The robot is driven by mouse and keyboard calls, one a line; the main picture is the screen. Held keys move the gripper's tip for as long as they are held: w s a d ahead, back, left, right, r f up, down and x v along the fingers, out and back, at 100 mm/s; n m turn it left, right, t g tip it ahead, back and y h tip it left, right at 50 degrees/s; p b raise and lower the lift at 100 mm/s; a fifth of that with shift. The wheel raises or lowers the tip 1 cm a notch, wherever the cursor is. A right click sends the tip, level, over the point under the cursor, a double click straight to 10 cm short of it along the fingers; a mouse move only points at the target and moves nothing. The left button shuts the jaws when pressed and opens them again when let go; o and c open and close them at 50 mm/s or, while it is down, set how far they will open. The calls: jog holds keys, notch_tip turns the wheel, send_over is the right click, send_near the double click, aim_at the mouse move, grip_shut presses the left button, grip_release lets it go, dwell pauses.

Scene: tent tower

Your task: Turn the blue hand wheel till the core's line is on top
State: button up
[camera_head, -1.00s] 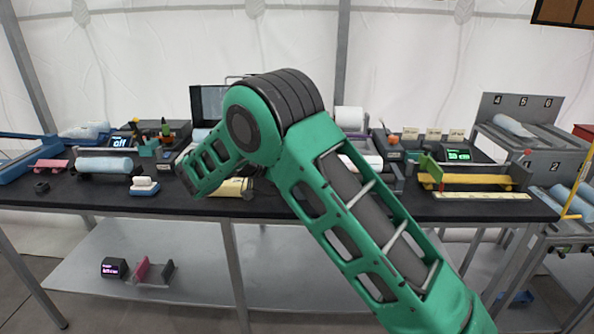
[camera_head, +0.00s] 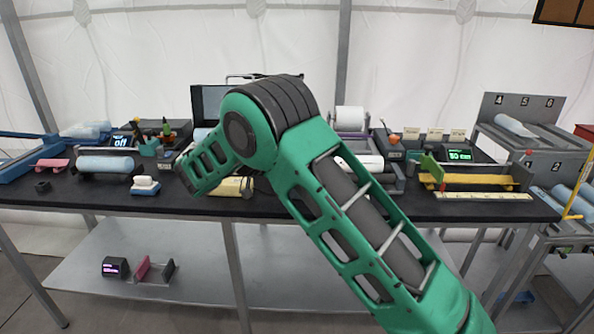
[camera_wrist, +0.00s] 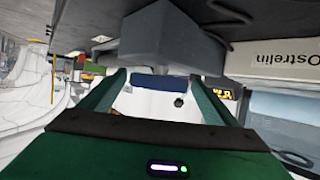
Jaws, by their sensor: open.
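My gripper (camera_wrist: 153,88) is open in the wrist view, its two green fingers apart with nothing held between them. A blue piece (camera_wrist: 157,82) shows beyond the fingers against a white surface; I cannot tell whether it is the hand wheel. A dark round knob (camera_wrist: 179,101) is just below and right of it. In the head view my green arm covers the middle of the bench and my gripper is not clearly visible. A pale yellow cylinder (camera_head: 232,187) lies behind the arm's end; I cannot tell whether it is the core. No core line is visible.
A grey block (camera_wrist: 165,45) stands close above the fingers in the wrist view. The bench's front strip is mostly clear.

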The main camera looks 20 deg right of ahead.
jog(key=v, duration=1)
jog(key=shift+a, duration=0.4)
jog(key=shift+s, duration=0.1)
jog(key=shift+g+y, duration=0.4)
jog(key=shift+g, duration=0.3)
jog(key=d, duration=0.2)
jog(key=d+r, duration=0.1)
jog(key=d, duration=0.5)
jog(key=shift+s+d+r, duration=0.2)
jog(key=s+d+n+g+y, duration=0.1)
jog(key=s+d+g+y, duration=0.1)
jog(key=s+d, duration=0.65)
jog(key=s+d+n+g+y, duration=0.1)
jog(key=s+d+n+y, duration=0.15)
jog(key=s+d, duration=0.65)
jog(key=s+d+f+n+g+y, duration=0.1)
jog(key=s+d+y, duration=0.45)
jog(key=s, duration=0.85)
jog(key=s+a+f+n, duration=0.1)
jog(key=s+a+f, duration=0.1)
jog(key=s, duration=0.5)
jog(key=s+a+f+n+y, duration=0.1)
jog(key=s+a+f, duration=0.1)
jog(key=s, duration=0.5)
jog(key=shift+y, duration=0.3)
